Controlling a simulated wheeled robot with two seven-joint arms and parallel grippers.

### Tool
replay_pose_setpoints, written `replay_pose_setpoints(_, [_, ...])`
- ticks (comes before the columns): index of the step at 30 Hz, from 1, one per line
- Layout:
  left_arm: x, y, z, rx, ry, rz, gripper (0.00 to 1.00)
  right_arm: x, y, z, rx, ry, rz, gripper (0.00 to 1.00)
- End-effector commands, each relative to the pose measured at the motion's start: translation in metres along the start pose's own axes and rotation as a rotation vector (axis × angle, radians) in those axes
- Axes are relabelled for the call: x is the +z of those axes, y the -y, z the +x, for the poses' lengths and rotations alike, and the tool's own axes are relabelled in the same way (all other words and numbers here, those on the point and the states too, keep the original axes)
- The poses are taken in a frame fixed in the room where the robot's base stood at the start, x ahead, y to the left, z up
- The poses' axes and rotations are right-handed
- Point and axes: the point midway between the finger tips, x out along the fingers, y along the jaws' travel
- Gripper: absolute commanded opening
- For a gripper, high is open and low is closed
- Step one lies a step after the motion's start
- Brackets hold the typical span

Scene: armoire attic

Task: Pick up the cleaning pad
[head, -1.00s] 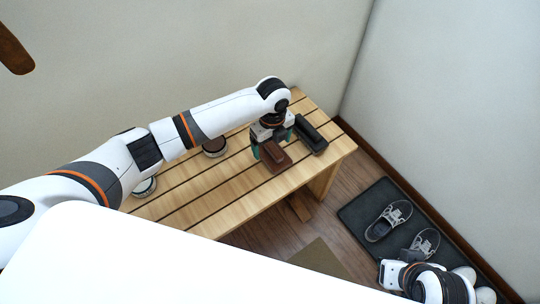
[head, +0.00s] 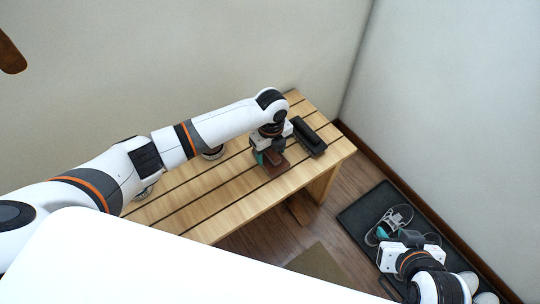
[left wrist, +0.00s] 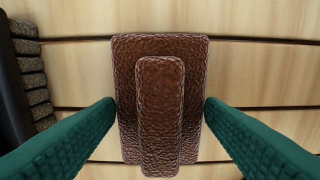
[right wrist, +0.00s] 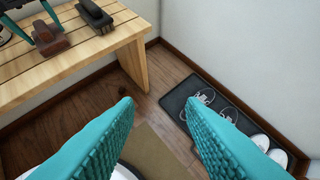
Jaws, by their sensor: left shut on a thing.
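The brown leather-textured cleaning pad (head: 277,168), with a raised grip block on top, is on the slatted wooden bench near its right end. It fills the middle of the left wrist view (left wrist: 160,105) and also shows in the right wrist view (right wrist: 48,40). My left gripper (head: 268,158) is over the pad from above, its green fingers pressed on both long sides. I cannot tell any gap between pad and bench. My right gripper (right wrist: 160,102) is open and empty, off the bench, above the floor near the shoe mat.
A black brush (head: 309,138) lies right beside the pad, close to my left gripper. Round tins (head: 212,153) stand on the bench (head: 225,205) behind my left arm. A dark mat (head: 360,212) with shoes lies on the floor by the right wall.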

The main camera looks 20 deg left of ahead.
Motion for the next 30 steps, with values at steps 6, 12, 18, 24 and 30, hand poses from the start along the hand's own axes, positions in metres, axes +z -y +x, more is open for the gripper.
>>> replay_pose_setpoints(6, [0.000, 0.000, -0.001, 0.001, -0.001, 0.000, 0.40, 0.000, 0.000, 0.000, 0.001, -0.001, 0.001, 0.36])
replay_pose_setpoints(12, [0.000, -0.001, -0.014, 0.003, -0.001, 0.000, 0.40, -0.018, 0.008, -0.003, -0.004, -0.109, 0.005, 0.36])
replay_pose_setpoints(18, [-0.001, -0.001, -0.041, 0.003, -0.001, 0.000, 0.40, -0.054, 0.012, -0.022, -0.013, -0.321, 0.012, 0.36])
replay_pose_setpoints(24, [-0.001, -0.001, -0.076, 0.004, -0.002, 0.000, 0.40, -0.067, 0.014, -0.040, -0.018, -0.431, 0.016, 0.36])
replay_pose_setpoints(30, [0.000, -0.001, -0.098, 0.002, 0.000, 0.000, 0.40, -0.063, 0.014, -0.044, -0.018, -0.429, 0.015, 0.36])
